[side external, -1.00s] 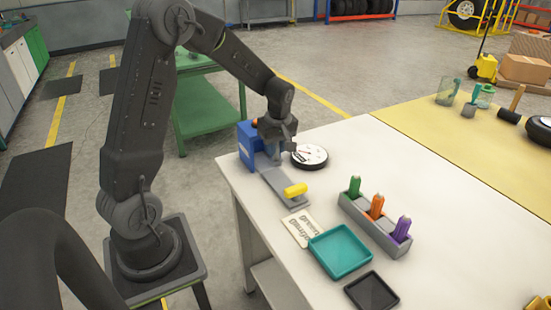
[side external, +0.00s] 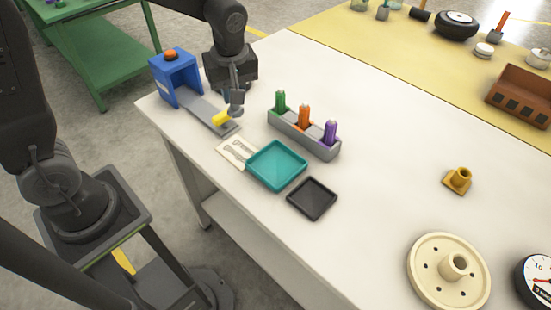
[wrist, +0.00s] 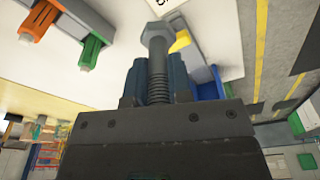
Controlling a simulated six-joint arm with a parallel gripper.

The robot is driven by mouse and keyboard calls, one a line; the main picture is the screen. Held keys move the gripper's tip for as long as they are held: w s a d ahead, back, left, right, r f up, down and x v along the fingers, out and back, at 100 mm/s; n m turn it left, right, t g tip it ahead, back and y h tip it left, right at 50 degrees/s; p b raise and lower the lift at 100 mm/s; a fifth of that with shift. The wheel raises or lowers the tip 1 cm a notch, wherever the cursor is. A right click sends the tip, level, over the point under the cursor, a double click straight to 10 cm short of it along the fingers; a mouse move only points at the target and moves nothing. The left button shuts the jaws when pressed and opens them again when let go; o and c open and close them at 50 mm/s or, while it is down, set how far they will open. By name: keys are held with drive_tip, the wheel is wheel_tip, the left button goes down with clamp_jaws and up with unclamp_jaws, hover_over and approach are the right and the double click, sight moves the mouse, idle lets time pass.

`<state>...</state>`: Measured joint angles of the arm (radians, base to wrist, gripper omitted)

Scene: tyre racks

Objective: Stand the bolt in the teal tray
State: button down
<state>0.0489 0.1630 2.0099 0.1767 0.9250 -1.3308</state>
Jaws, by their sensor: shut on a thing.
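The bolt is grey, with a hex head and a threaded shaft (wrist: 158,75). My gripper (wrist: 158,85) is shut on the shaft in the wrist view, one finger each side, with the head pointing away from the palm. In the side view my gripper (side external: 236,92) points down over the grey chute of the blue dispenser, and the bolt is too small there to make out clearly. The teal tray (side external: 276,165) lies empty to the right of and nearer the camera than my gripper.
A blue dispenser (side external: 176,80) with an orange button has a yellow piece (side external: 220,117) on its chute. A printed card (side external: 236,152) and a black tray (side external: 312,198) flank the teal tray. A grey rack (side external: 300,138) holds green, orange and purple pieces. The table's right middle is mostly clear.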

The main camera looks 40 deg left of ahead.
drive_tip(key=shift+w+d+f, duration=0.3)
drive_tip(key=shift+d+f, duration=1.5)
drive_tip(key=shift+d, duration=0.05)
drive_tip(key=shift+w+d+f, duration=0.25)
drive_tip(key=shift+d+f, duration=1.5)
drive_tip(key=shift+d, duration=0.1)
drive_tip(key=shift+w+d+f, duration=0.3)
drive_tip(key=shift+d+f, duration=1.5)
drive_tip(key=shift+d, duration=0.05)
drive_tip(key=c, duration=1)
unclamp_jaws()
drive_tip(key=shift+f, duration=0.15)
drive_tip(key=shift+c, duration=0.2)
wheel_tip(320, 180, up, 12)
drive_tip(key=d, duration=0.1)
drive_tip(key=shift+s+d+r, duration=0.2)
drive_tip(key=shift+s+d, duration=0.05)
drive_tip(key=shift+s, duration=0.1)
